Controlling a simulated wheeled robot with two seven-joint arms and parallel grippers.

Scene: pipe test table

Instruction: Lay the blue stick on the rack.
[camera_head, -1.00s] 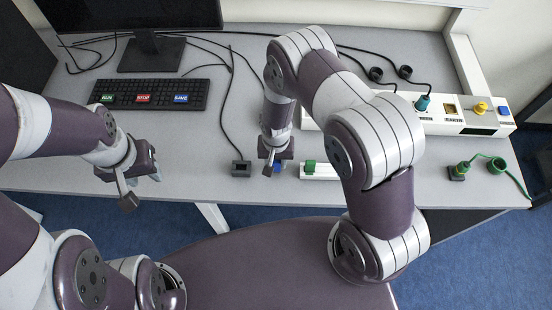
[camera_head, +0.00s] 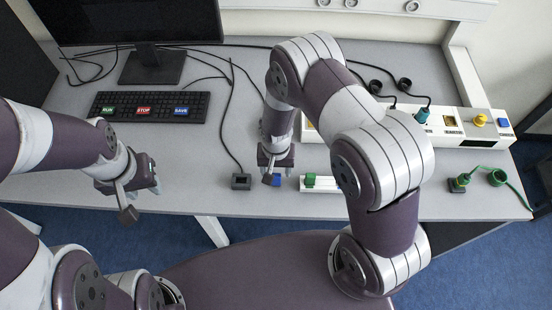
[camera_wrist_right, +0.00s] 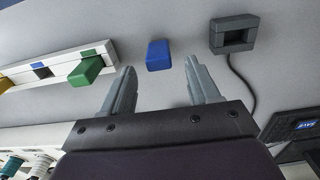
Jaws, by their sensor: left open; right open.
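The blue stick (camera_head: 277,180) is a short block on the grey table near its front edge. In the right wrist view the blue stick (camera_wrist_right: 158,54) lies just beyond and between my fingertips. My right gripper (camera_head: 270,172) is over the table beside the stick, open and empty; its two spread fingers show in the wrist view (camera_wrist_right: 159,66). The white rack (camera_head: 326,184) lies just right of the stick, partly hidden by my right arm. In the wrist view the rack (camera_wrist_right: 62,63) carries a green block (camera_wrist_right: 91,69). My left gripper (camera_head: 141,199) is open and empty near the table's front edge.
A dark grey socket block (camera_head: 241,181) with a cable stands left of the stick; it also shows in the wrist view (camera_wrist_right: 234,35). A keyboard (camera_head: 150,106) and monitor are at the back left. A white connector panel (camera_head: 455,125) stands at the right.

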